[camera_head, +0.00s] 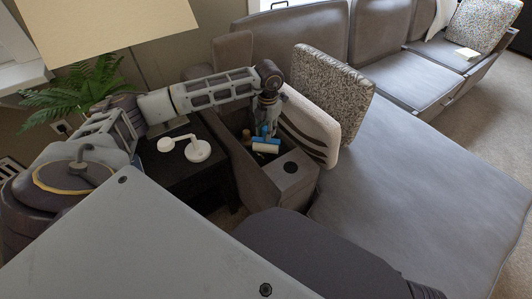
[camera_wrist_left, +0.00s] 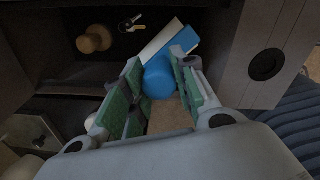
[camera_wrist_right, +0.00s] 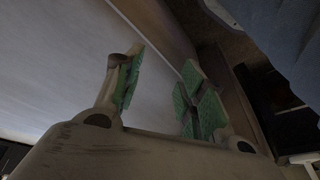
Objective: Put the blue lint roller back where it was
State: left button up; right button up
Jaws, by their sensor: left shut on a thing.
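The blue lint roller (camera_head: 266,146) shows a white roll and blue parts in the head view. My left gripper (camera_head: 266,128) points down over the sofa console and is shut on the lint roller. In the left wrist view the lint roller's round blue part (camera_wrist_left: 159,77) sits between the fingers of my left gripper (camera_wrist_left: 155,95), with the white roll beyond it. The lint roller is over or in the open console bin (camera_wrist_left: 65,73); whether it touches the bottom I cannot tell. My right gripper (camera_wrist_right: 160,85) shows only in its own wrist view, with fingers apart and nothing between them.
A wooden knob-like object (camera_wrist_left: 94,39) and keys (camera_wrist_left: 131,23) lie in the bin. The console top has a cup hole (camera_head: 291,167). Cushions (camera_head: 310,125) stand close on the right. A white object (camera_head: 198,150) lies on the dark side table (camera_head: 185,175) at left.

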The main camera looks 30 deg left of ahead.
pick_arm(q)
jog(key=b, duration=0.1)
send_over(266, 151)
jog(key=w+a, duration=0.1)
jog(key=w, duration=0.1)
notch_tip(266, 151, down, 5)
jog(key=shift+s+r, duration=0.15)
jog(key=shift+r, duration=0.05)
notch_tip(266, 151, down, 3)
jog(key=shift+r+b, duration=0.2)
jog(key=shift+b, duration=0.1)
jog(key=shift+f, duration=0.75)
notch_tip(266, 151, down, 3)
jog(key=shift+r+b, duration=0.15)
jog(key=shift+b, duration=0.45)
jog(key=shift+f, duration=0.3)
pick_arm(e)
jog(key=shift+t+y, duration=0.4)
jog(key=f, duration=0.1)
jog(key=a+f, duration=0.1)
jog(key=f, duration=0.2)
jog(key=shift+w+a, duration=0.1)
jog(key=shift+a, duration=0.25)
